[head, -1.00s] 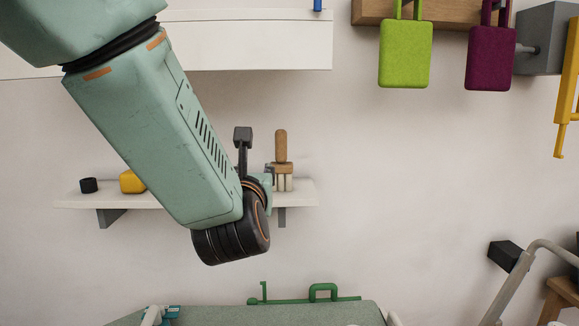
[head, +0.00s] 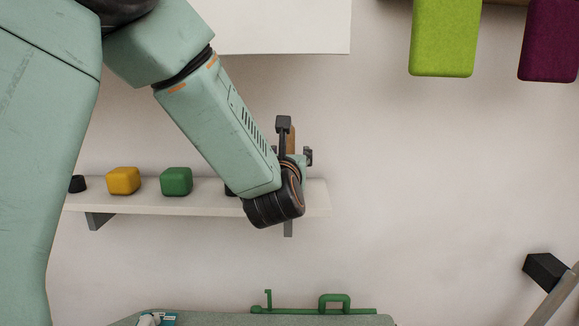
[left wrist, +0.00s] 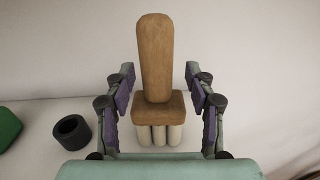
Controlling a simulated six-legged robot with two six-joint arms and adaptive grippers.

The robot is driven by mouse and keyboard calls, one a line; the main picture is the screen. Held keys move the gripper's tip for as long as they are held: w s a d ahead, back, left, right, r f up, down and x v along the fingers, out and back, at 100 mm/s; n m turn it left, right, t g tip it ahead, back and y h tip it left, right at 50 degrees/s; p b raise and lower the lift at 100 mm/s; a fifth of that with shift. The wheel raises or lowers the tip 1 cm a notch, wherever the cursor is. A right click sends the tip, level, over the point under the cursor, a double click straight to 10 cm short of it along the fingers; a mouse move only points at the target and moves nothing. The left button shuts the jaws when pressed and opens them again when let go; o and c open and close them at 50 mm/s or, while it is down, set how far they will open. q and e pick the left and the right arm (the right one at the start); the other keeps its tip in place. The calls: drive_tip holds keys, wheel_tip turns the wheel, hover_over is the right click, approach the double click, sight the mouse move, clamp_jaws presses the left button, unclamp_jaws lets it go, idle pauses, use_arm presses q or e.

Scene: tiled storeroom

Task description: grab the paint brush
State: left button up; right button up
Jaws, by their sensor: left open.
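The paint brush (left wrist: 155,60) has a brown wooden handle pointing up, a wooden block and pale bristles below. It stands upright on the white wall shelf (head: 215,200). In the head view only a strip of its handle (head: 291,140) shows behind my left wrist. My left gripper (left wrist: 160,90) is open, with one purple-padded finger on each side of the brush. The fingers look apart from the brush, and nothing is held. In the head view my left gripper (head: 295,156) is at the shelf's right end, mostly hidden by the wrist. My right gripper is not in view.
On the shelf stand a yellow block (head: 123,181), a green block (head: 176,181) and a black cup (head: 77,184). A dark ring-shaped item (left wrist: 72,132) is left of the gripper. Lime (head: 443,38) and purple (head: 548,40) blocks hang upper right. The wall right of the shelf is clear.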

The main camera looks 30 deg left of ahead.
use_arm(q)
drive_tip(key=shift+w+a, duration=0.25)
drive_tip(key=shift+w, duration=0.05)
drive_tip(key=shift+s, duration=0.25)
drive_tip(key=shift+s+d, duration=0.1)
drive_tip(key=shift+s, duration=0.05)
drive_tip(key=c, duration=0.9)
clamp_jaws()
